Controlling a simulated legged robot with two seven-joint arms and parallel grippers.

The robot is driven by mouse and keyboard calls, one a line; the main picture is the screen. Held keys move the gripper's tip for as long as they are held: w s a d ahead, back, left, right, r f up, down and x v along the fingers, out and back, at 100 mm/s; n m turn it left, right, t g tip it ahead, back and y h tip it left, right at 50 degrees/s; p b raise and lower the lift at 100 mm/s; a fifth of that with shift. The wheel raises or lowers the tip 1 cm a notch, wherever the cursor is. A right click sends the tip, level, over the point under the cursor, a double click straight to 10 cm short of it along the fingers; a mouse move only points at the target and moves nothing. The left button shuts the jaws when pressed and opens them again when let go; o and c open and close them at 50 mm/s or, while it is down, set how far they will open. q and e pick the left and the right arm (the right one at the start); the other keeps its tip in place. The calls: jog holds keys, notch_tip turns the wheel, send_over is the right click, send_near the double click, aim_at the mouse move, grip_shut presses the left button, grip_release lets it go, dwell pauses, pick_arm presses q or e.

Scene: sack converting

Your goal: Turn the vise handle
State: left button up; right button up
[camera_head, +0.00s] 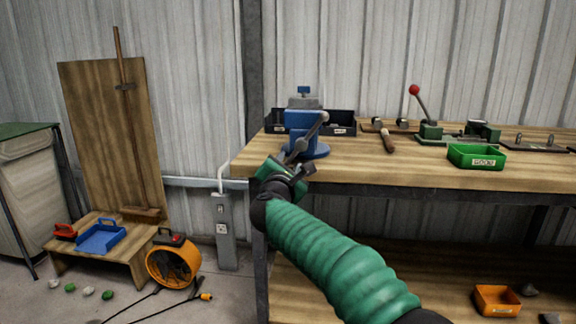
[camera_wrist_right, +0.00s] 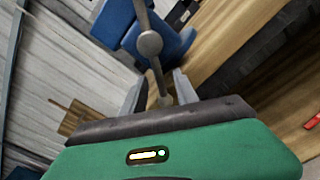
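The blue vise (camera_head: 302,122) stands on the left end of the wooden workbench. Its grey handle (camera_head: 312,133) is a slanted bar, its upper end to the right and its lower end toward my right gripper (camera_head: 299,164). The right gripper is open, and I cannot tell whether a finger touches the bar. My left gripper is not in view.
The workbench (camera_head: 400,172) has a dark bin behind the vise, a hammer (camera_head: 387,140), a green bin (camera_head: 477,157) and a red-knobbed toggle clamp (camera_head: 430,130) to the right. An orange fan (camera_head: 172,262) and a low wooden stand (camera_head: 95,248) are on the floor at left.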

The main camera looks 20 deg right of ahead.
jog(key=p+v, duration=0.2)
jog(key=v, duration=1.4)
jog(key=shift+s+a, duration=0.3)
jog(key=shift+f, duration=0.1)
